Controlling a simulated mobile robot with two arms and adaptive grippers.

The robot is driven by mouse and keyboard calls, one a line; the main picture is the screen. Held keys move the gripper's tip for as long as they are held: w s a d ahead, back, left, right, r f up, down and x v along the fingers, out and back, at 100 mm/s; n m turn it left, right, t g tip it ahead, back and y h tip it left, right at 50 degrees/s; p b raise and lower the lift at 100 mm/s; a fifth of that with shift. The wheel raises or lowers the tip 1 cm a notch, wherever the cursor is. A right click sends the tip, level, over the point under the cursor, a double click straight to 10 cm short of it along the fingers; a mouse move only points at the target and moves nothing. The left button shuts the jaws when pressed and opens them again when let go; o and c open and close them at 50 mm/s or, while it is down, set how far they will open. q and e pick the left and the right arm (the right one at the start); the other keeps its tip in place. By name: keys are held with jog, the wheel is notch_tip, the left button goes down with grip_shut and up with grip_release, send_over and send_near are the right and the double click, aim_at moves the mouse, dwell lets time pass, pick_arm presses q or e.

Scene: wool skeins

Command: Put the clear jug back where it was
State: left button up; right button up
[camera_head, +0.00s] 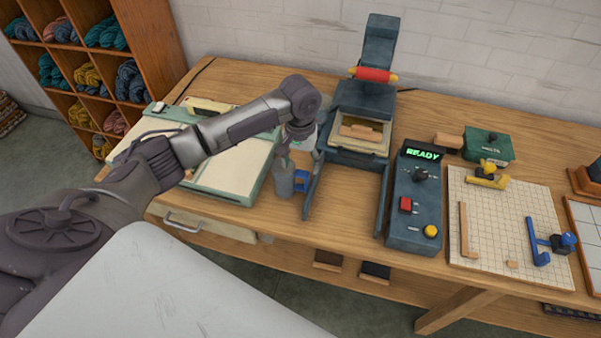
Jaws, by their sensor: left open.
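A small greyish, bottle-like vessel (283,180), which looks like the clear jug, stands upright near the table's front edge, just left of the press. A blue piece (301,180) shows at its right side, perhaps its handle. My left gripper (287,150) points down right at the top of the vessel. It is open; its fingers are small and partly hidden by the wrist, so I cannot tell whether they touch the vessel. My right gripper is not in view.
The dark press (363,118) with a red handle stands close on the right. A green-edged board (228,178) lies left, under my arm. Further right are a control box (415,205) reading READY, a gridded mat (505,215) and a green box (488,145). Wool shelves (150,30) stand at left.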

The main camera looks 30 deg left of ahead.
pick_arm(q)
notch_tip(320, 180, up, 7)
jog(key=shift+r+b, duration=0.15)
jog(key=shift+b, duration=0.15)
dwell(0.4)
dwell(1.4)
dwell(0.4)
